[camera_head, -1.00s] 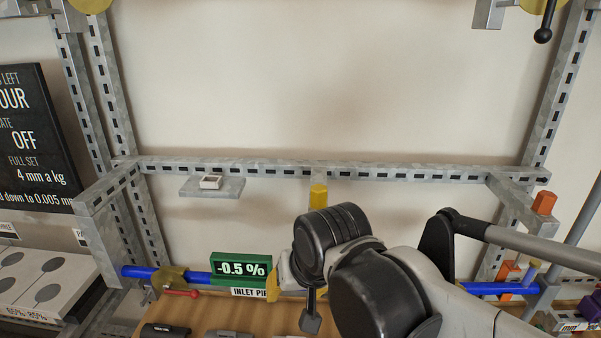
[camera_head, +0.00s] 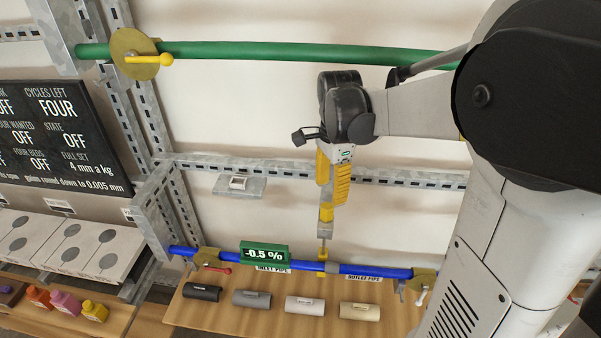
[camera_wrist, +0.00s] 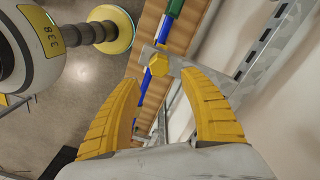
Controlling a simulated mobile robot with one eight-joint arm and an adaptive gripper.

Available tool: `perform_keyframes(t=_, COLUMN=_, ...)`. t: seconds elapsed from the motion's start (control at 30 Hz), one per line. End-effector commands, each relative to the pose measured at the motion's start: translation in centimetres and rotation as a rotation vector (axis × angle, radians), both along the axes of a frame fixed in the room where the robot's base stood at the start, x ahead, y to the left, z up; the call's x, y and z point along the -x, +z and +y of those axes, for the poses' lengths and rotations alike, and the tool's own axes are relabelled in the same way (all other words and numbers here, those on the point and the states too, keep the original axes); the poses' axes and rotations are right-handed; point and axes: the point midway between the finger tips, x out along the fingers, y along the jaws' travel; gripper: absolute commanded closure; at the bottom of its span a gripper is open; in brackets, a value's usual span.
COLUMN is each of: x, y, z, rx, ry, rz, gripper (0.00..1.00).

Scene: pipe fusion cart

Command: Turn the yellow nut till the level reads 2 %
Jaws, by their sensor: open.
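The yellow nut (camera_head: 326,212) sits on a grey bracket below my gripper (camera_head: 331,192) in the head view. In the wrist view the hexagonal yellow nut (camera_wrist: 158,66) shows ahead, between the two yellow fingers of my gripper (camera_wrist: 160,82). The fingers are spread apart with nothing between their pads, and I see gaps on both sides of the nut. The green level display (camera_head: 265,254) reads -0.5 % and sits on the blue pipe (camera_head: 375,271), to the left of the nut. Part of the green display (camera_wrist: 174,8) also shows at the top of the wrist view.
A slotted metal rail (camera_head: 410,178) crosses behind my gripper and carries a small shelf (camera_head: 240,187). A green pipe (camera_head: 290,52) runs above. A wooden board (camera_head: 235,315) with several pipe pieces lies below. A black status panel (camera_head: 60,135) stands at the left.

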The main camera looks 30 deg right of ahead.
Motion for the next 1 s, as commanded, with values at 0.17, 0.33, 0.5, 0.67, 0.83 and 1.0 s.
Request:
perform_keyframes(t=0.17, x=0.0, y=-2.7, z=0.0, rx=0.000, ry=0.000, rz=0.000, gripper=0.49)
perform_keyframes(t=0.33, x=0.0, y=-5.4, z=0.0, rx=0.000, ry=0.001, rz=-0.001, gripper=0.49)
perform_keyframes(t=0.5, x=0.0, y=-7.0, z=0.0, rx=0.000, ry=0.002, rz=-0.001, gripper=0.49)
perform_keyframes(t=0.67, x=0.0, y=-7.3, z=0.0, rx=0.000, ry=0.002, rz=-0.001, gripper=0.49)
perform_keyframes(t=0.83, x=0.0, y=-7.2, z=0.0, rx=0.000, ry=0.002, rz=-0.001, gripper=0.59)
perform_keyframes(t=1.0, x=0.0, y=-7.2, z=0.0, rx=0.000, ry=0.002, rz=-0.001, gripper=1.00)
